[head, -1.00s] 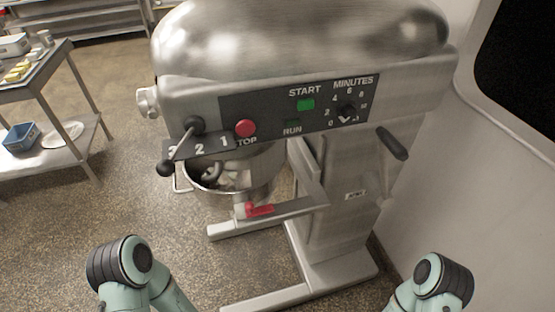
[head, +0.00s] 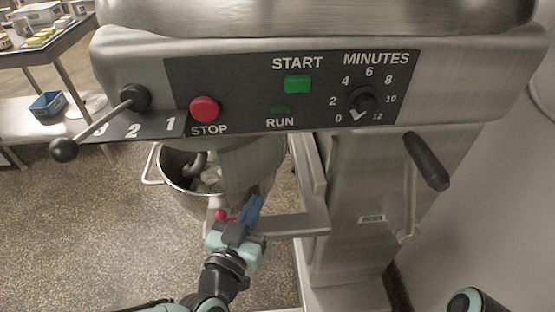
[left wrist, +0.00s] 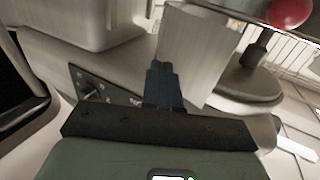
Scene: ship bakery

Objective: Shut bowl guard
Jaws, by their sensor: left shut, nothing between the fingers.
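The mixer's bowl (head: 178,190) hangs under the machine head, with its left part open to view and a dark hook inside. A plain grey curved panel (head: 250,165), which looks like the bowl guard, covers the bowl's right front. My left gripper (head: 256,203) is in front of the bowl, below this panel, shut and empty. I cannot tell whether it touches the panel. In the left wrist view its blue fingers (left wrist: 164,82) point at a pale curved panel (left wrist: 196,50). My right gripper is out of view.
The red STOP button (head: 204,109), green START button (head: 298,84) and timer dial (head: 363,100) are on the mixer's front. A speed lever (head: 95,128) sticks out left. A black-handled lever (head: 428,162) is right. A side table (head: 45,48) stands far left.

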